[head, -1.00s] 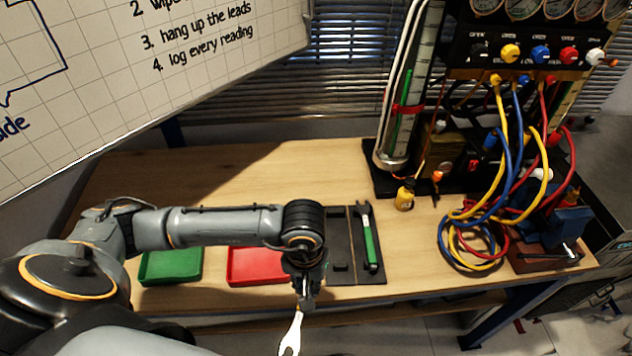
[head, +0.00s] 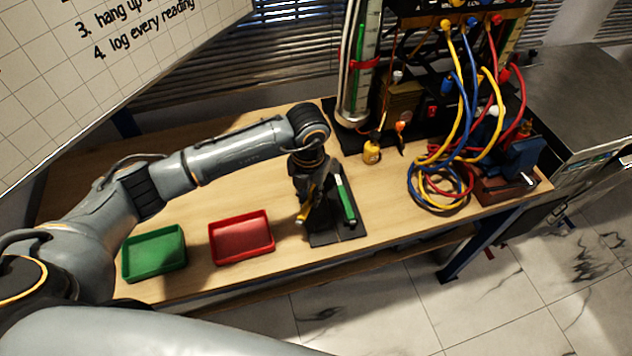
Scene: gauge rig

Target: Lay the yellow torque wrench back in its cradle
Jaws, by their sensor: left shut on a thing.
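My left gripper (head: 315,208) is shut on the yellow torque wrench (head: 304,211), of which only a small yellow part shows beside the fingers. The rest of the wrench is hidden by the gripper and wrist. The gripper is over the left part of the black cradle (head: 322,239); I cannot tell whether the wrench touches it. A green-handled wrench (head: 346,205) lies in the right side of the cradle. My right gripper is not in view.
A red tray (head: 241,254) and a green tray (head: 154,270) stand left of the cradle. A yellow fitting (head: 371,153) and coiled coloured hoses (head: 440,185) are to the right, by the gauge rig. Bare wood lies between the trays and cradle.

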